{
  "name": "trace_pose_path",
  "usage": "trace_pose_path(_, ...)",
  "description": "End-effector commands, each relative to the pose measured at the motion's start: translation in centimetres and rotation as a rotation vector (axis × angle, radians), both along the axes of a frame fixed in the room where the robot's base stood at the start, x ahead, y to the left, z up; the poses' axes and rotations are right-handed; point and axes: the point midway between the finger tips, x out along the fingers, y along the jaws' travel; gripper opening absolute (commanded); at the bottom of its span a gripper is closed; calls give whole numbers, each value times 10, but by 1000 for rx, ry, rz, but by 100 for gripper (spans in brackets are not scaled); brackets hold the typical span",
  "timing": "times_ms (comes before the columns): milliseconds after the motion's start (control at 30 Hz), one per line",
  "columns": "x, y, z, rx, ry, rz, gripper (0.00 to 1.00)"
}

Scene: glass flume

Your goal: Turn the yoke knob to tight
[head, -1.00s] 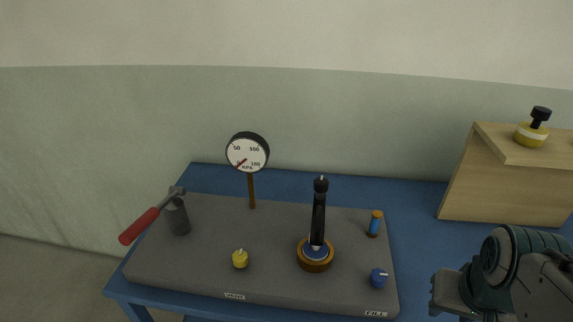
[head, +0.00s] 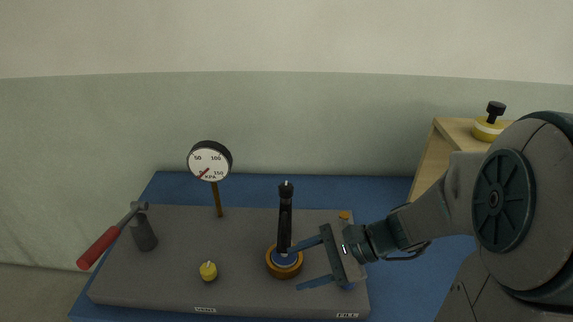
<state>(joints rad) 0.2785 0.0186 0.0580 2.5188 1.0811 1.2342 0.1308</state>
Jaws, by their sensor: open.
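A dial gauge (head: 209,162), a red-handled lever (head: 98,247) on a grey cylinder (head: 144,236) and a yellow knob (head: 208,270) share the grey board (head: 180,285).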

Motion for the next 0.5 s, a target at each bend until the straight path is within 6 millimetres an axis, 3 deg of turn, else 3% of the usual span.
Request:
trace_pose_path(167,53,-9,11,301,160,-318,54)
trace_pose_path(300,93,-32,14,499,235,-543,54)
trace_pose_path(500,125,-62,11,661,278,-740,54)
